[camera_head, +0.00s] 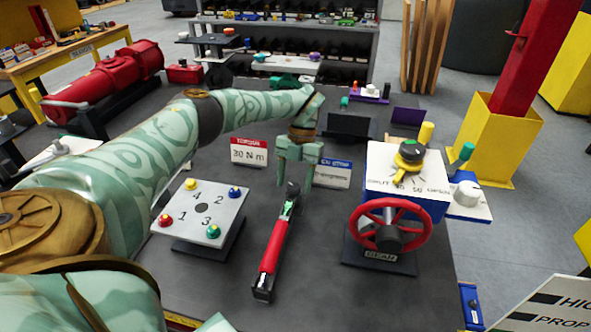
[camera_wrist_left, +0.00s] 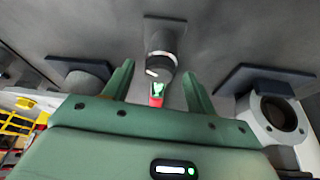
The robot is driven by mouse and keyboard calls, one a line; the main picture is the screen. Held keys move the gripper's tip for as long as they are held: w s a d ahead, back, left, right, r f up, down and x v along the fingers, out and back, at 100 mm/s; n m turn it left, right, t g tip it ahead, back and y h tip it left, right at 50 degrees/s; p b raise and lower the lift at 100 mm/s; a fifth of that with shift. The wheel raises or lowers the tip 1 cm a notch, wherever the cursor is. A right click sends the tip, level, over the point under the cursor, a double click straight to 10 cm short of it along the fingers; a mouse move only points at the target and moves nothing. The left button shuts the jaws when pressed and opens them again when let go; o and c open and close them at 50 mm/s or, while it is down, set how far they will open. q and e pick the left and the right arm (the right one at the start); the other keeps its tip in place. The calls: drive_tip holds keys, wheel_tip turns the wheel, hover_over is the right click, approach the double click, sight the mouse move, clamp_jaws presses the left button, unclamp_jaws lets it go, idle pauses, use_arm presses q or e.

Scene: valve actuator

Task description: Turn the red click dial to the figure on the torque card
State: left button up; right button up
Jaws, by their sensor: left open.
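The torque card (camera_head: 249,153) stands upright on the table, with a red top strip and "30 N m". A long tool (camera_head: 270,247) with a red handle, a green section and a dark head lies in front of it. It also shows in the left wrist view, with a red part (camera_wrist_left: 156,102) and a dark round end (camera_wrist_left: 161,67). I cannot tell which red part is the click dial. My left gripper (camera_head: 297,180) points down just above the tool's dark head. Its fingers (camera_wrist_left: 160,85) are apart with nothing gripped. My right gripper is out of view.
A plate with numbered colored knobs (camera_head: 205,212) stands left of the tool. At right are a red handwheel (camera_head: 404,211) labeled "GEAR" and a white-topped box with a yellow pointer (camera_head: 380,165). A blue-topped card (camera_head: 334,174) stands behind the gripper.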

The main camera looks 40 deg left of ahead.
use_arm(q)
drive_tip(key=b+v, duration=0.9)
drive_tip(key=v, duration=0.7)
drive_tip(key=shift+r, duration=0.15)
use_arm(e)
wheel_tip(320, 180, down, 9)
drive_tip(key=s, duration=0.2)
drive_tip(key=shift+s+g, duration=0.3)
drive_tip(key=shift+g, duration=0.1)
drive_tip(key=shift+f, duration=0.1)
